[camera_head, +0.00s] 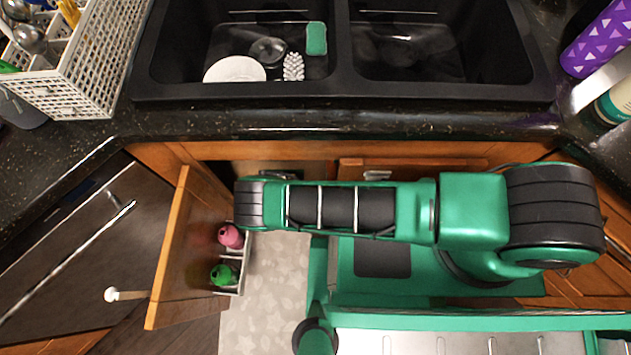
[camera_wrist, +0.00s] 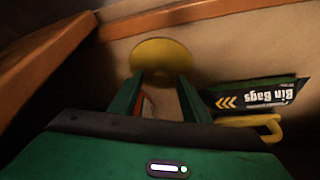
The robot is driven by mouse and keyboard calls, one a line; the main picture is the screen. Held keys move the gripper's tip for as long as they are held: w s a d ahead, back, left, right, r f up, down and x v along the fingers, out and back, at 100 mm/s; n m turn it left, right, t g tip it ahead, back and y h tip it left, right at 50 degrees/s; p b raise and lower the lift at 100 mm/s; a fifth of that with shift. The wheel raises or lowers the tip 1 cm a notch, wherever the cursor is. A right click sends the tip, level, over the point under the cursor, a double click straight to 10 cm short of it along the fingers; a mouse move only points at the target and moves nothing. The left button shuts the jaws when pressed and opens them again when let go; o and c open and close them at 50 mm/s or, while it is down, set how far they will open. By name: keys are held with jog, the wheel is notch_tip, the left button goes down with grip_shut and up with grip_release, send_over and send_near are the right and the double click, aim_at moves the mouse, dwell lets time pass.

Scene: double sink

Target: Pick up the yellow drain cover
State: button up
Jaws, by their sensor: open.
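The yellow drain cover (camera_wrist: 160,57) is a round yellow disc at the top middle of the wrist view, against a beige surface inside the cabinet. My gripper (camera_wrist: 163,80) has its two green fingers apart, with the fingertips at the lower edge of the disc. I cannot tell whether they touch it. Nothing shows held between the fingers. In the head view my arm reaches toward the open cabinet under the sink, and the gripper and the drain cover are hidden there.
A dark bin bags box (camera_wrist: 256,93) lies right of the fingers, with a yellow handle-like thing (camera_wrist: 250,124) below it. A wooden edge (camera_wrist: 50,65) runs at the left. The open cabinet door (camera_head: 180,250) carries a rack with pink (camera_head: 231,236) and green (camera_head: 223,275) bottles.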

grip_shut()
jog(key=shift+r, duration=0.1)
